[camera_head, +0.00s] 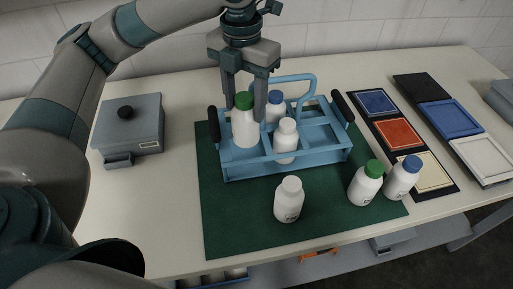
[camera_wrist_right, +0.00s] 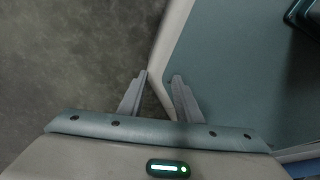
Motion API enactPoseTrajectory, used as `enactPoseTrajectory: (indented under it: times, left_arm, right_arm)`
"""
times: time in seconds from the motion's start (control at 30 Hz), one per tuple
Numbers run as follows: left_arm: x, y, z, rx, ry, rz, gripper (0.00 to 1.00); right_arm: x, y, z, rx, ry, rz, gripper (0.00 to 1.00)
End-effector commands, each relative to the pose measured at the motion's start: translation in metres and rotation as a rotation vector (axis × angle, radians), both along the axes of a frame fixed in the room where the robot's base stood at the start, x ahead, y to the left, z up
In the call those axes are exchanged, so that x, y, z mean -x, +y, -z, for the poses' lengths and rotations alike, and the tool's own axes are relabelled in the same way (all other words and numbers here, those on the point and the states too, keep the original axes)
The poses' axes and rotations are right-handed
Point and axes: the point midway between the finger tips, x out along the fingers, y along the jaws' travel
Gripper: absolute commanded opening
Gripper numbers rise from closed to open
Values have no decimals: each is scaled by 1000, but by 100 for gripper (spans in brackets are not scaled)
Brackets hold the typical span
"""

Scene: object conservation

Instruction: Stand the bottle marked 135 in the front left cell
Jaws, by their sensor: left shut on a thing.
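My left gripper (camera_head: 244,108) is shut on a white bottle with a green cap (camera_head: 244,130). It holds this bottle upright at the left part of the blue carrier (camera_head: 240,172); I cannot tell whether its base touches the cell floor. A blue-capped bottle (camera_head: 275,108) and a white-capped bottle (camera_head: 286,142) stand in other cells. The bottle numbers are too small to read. My right gripper (camera_wrist_right: 160,84) is open and empty in the right wrist view.
A grey lidded box (camera_head: 130,130) stands left of the mat. At the right lie trays with blue, orange and cream panels (camera_head: 398,132), and more trays (camera_head: 450,118) beyond. The carrier's blue handle (camera_head: 308,82) rises behind its cells. The mat's front left is clear.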

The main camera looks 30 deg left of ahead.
Motion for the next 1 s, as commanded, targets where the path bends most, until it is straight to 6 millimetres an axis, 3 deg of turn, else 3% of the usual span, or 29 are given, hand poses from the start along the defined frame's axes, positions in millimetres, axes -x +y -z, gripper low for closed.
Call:
enactPoseTrajectory:
  times: [0.23,0.53,1.0]
  left_arm:
    - [0,0,0,0,0,9,10]
    - [0,0,3,0,2,8,10]
    - [1,0,60,0,2,8,10]
  right_arm:
    - [3,0,0,0,4,0,31]
    - [24,-1,0,3,30,0,31]
    - [24,-5,-8,10,47,2,31]
